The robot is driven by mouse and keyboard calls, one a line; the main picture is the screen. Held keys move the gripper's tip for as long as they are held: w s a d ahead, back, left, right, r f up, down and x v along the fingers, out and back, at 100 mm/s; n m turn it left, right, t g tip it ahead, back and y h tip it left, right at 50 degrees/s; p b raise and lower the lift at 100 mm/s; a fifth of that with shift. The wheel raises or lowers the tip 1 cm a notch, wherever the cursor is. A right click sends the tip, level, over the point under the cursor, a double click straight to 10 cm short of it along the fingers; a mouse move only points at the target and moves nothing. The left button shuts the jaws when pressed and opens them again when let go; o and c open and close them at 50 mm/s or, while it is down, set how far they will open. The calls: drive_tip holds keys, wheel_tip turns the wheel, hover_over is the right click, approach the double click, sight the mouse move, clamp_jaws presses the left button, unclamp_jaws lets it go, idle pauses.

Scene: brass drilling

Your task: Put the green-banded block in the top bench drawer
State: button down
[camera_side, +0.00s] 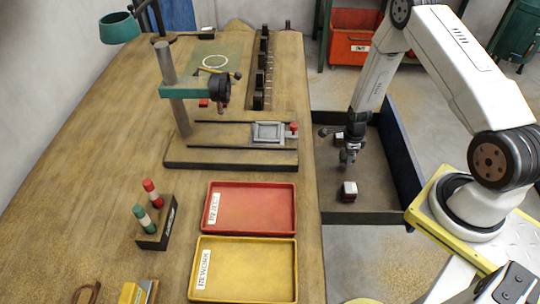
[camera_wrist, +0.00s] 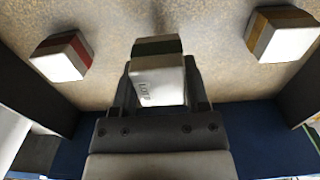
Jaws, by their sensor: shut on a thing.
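My gripper (camera_side: 347,157) is over the open drawer (camera_side: 375,217) at the bench's right side, pointing down. In the wrist view my gripper (camera_wrist: 160,88) is shut on the green-banded block (camera_wrist: 157,75), a whitish block with a dark green band near its far end. One finger is on each side of it. In the side view this block is too small and dark to make out clearly. I cannot tell whether it touches the drawer floor.
A red-banded block (camera_wrist: 62,57) lies left of the held block and a yellow-banded block (camera_wrist: 282,33) right of it, both in the drawer. Dark drawer walls stand close around. Red (camera_side: 275,186) and yellow (camera_side: 240,299) trays and a drill stand (camera_side: 180,110) are on the bench.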

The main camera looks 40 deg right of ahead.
drive_tip(key=shift+w+d+f, duration=0.15)
drive_tip(key=shift+w+f, duration=0.15)
drive_tip(key=shift+f, duration=1.5)
drive_tip(key=shift+f, duration=0.15)
drive_tip(key=shift+c, duration=0.4)
unclamp_jaws()
drive_tip(key=shift+r, duration=6.15)
